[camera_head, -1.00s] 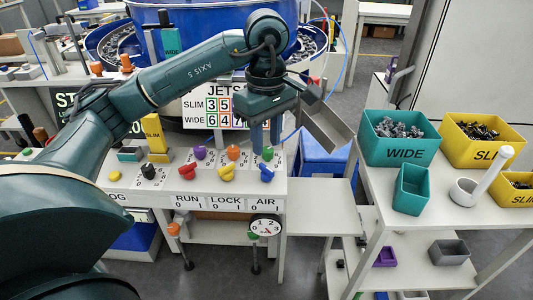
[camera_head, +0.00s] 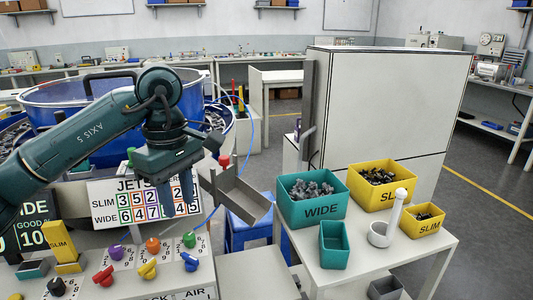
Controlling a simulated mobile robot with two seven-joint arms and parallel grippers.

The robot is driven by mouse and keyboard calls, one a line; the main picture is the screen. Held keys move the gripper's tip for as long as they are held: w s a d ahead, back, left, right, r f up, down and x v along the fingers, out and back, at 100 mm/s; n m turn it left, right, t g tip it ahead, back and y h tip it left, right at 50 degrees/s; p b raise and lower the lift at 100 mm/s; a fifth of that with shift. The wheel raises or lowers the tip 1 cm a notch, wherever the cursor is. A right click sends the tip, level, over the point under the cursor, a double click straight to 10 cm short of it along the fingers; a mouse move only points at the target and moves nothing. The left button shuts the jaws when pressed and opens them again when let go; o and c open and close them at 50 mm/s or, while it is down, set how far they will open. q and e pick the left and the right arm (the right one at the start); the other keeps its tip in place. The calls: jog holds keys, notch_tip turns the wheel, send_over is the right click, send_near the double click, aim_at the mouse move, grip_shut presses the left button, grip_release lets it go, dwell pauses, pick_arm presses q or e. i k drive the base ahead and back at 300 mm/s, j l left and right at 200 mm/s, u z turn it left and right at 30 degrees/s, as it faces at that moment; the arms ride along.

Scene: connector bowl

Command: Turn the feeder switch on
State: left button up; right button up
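The front of the control panel (camera_head: 128,281) is at the lower left. A red lever knob (camera_head: 103,275), a yellow one (camera_head: 147,269) and a blue one (camera_head: 190,262) sit in its front row. A purple knob (camera_head: 116,252), an orange knob (camera_head: 153,245) and a green knob (camera_head: 189,240) stand behind them. Only part of the labels below shows, so I cannot tell which one is the feeder switch. My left gripper (camera_head: 178,193) points down in front of the JETS number sign. Its blue fingers are apart with nothing between them. My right gripper is out of view.
The blue feeder bowl (camera_head: 80,100) stands behind my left arm. A grey metal chute (camera_head: 242,194) is right of the gripper. A white table (camera_head: 385,262) at right holds teal and yellow bins and a white holder (camera_head: 388,220). A white cabinet (camera_head: 385,100) stands behind it.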

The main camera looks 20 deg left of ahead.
aim_at(104, 278)
jog(key=k, duration=1)
